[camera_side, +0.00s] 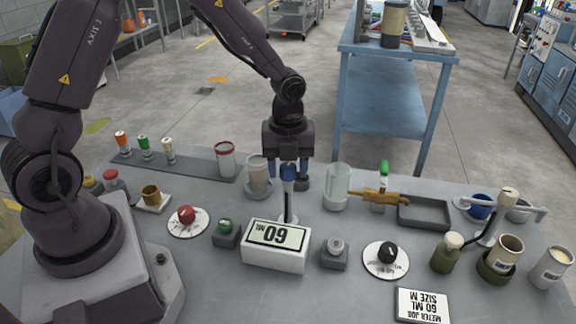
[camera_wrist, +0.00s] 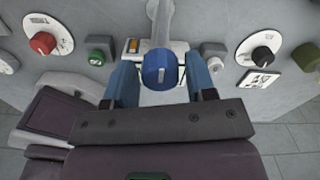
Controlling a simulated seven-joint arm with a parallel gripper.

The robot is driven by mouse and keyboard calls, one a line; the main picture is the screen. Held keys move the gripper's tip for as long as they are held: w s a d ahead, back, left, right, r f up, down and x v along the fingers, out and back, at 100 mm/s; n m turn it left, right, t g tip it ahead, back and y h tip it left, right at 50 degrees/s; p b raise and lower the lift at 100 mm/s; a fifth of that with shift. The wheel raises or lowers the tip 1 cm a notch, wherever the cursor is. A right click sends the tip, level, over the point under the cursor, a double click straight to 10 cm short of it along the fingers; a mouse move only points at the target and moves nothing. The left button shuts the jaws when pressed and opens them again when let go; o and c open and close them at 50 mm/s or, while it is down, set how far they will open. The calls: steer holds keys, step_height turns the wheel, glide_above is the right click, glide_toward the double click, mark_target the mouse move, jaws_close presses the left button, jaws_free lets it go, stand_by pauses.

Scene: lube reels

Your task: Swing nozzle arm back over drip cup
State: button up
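A pale upright tube with a blue end (camera_side: 287,173) stands behind the white meter box; I take it for the nozzle arm, but cannot be sure. In the wrist view its blue end (camera_wrist: 158,72) lies between my fingers, with small gaps on both sides. My gripper (camera_side: 288,172) points down and is open. In the wrist view the blue fingers of my gripper (camera_wrist: 161,82) stand apart. A translucent cup (camera_side: 257,172) on a round base is left of the gripper. I cannot tell which vessel is the drip cup.
The white meter box (camera_side: 275,258) reads 60 ML. A red knob (camera_side: 186,214), a green button (camera_side: 225,226) and a black dial (camera_side: 388,252) surround it. A clear glass (camera_side: 336,188) and a brass-coloured tool (camera_side: 380,196) are right of the gripper. Cups crowd the right end.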

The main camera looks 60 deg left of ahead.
steer(key=shift+o, duration=0.7)
step_height(320, 180, up, 13)
stand_by(0.3)
